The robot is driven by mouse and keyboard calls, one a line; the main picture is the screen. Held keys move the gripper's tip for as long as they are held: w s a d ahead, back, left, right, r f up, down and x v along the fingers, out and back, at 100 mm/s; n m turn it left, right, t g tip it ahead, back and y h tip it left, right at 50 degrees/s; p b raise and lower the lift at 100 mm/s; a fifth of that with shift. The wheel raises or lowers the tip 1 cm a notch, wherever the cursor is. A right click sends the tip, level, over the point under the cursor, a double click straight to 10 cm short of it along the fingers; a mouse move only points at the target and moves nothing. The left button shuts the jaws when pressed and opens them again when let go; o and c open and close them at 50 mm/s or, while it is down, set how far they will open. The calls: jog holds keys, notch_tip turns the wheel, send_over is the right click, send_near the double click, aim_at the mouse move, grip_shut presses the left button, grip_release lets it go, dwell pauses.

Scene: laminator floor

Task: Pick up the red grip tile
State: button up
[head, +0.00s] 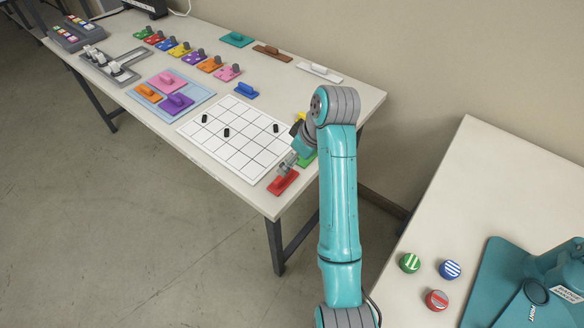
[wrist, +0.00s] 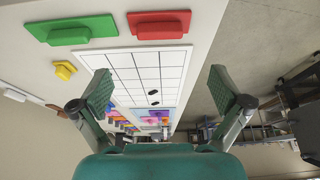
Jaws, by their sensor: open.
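The red grip tile (head: 283,182) is a flat red plate with a raised red grip bar. It lies near the front right corner of the long table (head: 262,200), just off the white grid board (head: 237,142). In the wrist view the red tile (wrist: 160,24) is at the top middle, beyond the fingertips. My gripper (wrist: 165,88) is open and empty, its two fingers wide apart. In the head view my gripper (head: 286,164) is just above and behind the red tile, and apart from it as far as I can tell.
A green grip tile (wrist: 72,30) lies beside the red one, with a small yellow tile (wrist: 64,69) near it. Black pieces stand on the grid board. Several coloured tiles lie farther along the table. A second table (head: 480,190) at right holds round striped pieces.

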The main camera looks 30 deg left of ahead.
jog(key=x, duration=0.5)
jog(key=shift+f, duration=0.1)
jog(key=shift+x, duration=2.75)
jog(key=c, duration=1.5)
